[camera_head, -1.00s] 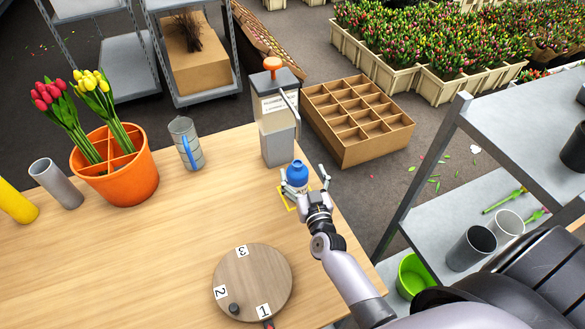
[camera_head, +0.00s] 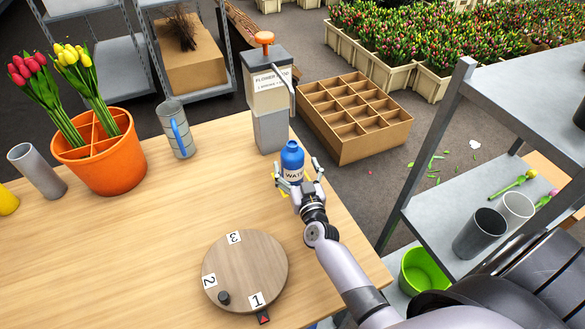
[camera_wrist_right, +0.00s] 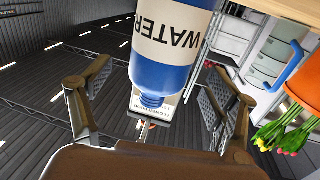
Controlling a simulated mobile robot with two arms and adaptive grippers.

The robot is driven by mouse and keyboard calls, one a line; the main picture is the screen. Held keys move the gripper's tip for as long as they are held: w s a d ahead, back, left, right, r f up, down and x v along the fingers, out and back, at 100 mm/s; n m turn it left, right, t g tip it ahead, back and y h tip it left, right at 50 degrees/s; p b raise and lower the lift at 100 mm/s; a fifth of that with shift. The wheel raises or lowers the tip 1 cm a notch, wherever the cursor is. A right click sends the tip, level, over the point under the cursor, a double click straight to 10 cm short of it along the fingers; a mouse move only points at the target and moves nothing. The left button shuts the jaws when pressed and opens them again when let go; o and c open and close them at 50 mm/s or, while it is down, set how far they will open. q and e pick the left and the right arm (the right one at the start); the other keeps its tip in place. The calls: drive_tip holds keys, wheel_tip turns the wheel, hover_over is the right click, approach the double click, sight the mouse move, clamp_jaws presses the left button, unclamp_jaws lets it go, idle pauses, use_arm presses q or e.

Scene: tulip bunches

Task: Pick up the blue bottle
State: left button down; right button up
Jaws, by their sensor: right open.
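The blue bottle (camera_head: 292,158) with a pale "WATER" label stands upright near the right edge of the wooden table. My right gripper (camera_head: 300,179) is open, with its fingers on either side of the bottle's lower part. In the right wrist view the bottle (camera_wrist_right: 172,50) appears upside down, between the two spread fingers (camera_wrist_right: 155,100). Gaps show between the fingers and the bottle there. The bottle's base is hidden in the head view by my gripper. My left gripper is out of view.
A grey flower food dispenser (camera_head: 270,130) stands close behind the bottle. A grey shelf (camera_head: 520,95) is at right.

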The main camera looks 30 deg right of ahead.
drive_tip(key=b+x, duration=0.1)
drive_tip(key=x, duration=0.3)
drive_tip(key=shift+f, duration=0.15)
drive_tip(key=shift+w, duration=0.15)
drive_tip(key=shift+c, duration=1.5)
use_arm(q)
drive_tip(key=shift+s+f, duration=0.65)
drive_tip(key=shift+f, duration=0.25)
use_arm(e)
drive_tip(key=c, duration=1.3)
